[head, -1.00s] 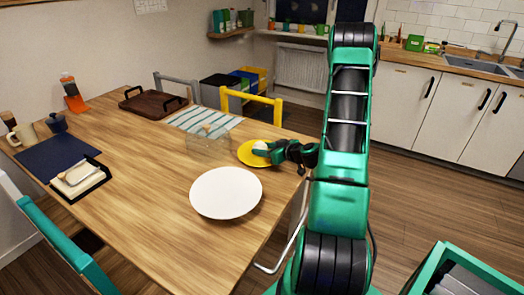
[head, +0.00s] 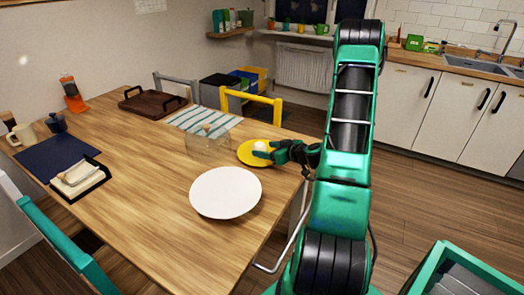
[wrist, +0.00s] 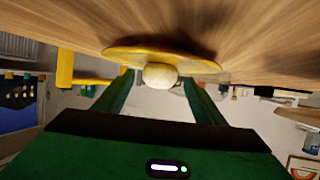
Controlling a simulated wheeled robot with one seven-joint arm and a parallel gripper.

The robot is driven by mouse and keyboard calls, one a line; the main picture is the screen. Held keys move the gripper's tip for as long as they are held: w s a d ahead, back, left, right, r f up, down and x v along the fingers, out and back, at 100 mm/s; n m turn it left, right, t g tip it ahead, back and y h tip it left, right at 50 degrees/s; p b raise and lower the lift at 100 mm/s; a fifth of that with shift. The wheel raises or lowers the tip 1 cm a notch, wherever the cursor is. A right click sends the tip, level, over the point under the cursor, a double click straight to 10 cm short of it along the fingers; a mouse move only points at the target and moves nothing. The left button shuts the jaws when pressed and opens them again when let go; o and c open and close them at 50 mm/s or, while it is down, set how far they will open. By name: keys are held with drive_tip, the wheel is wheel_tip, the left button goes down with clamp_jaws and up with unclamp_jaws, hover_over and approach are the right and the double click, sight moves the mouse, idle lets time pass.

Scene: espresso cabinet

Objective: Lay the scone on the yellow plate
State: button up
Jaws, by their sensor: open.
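The scone (head: 260,147) is a pale, rounded lump resting on the yellow plate (head: 245,158) near the table's far right edge. In the wrist view, which looks upside down, the scone (wrist: 160,75) sits against the yellow plate (wrist: 115,51). My gripper (head: 272,152) is low at the plate's right side, beside the scone. In the wrist view, the fingers of my gripper (wrist: 158,84) are spread apart, one to each side of the scone, with gaps between. The scone's far side is hidden.
A large white plate (head: 226,193) lies in front of the yellow plate. A clear box (head: 208,147) stands to its left, with a striped cloth (head: 190,119) behind. A yellow chair (head: 250,100) stands at the table's far side. The table's middle is clear.

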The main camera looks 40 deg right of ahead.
drive_tip(key=v, duration=0.9)
drive_tip(key=shift+s+r, duration=0.1)
drive_tip(key=shift+s, duration=0.25)
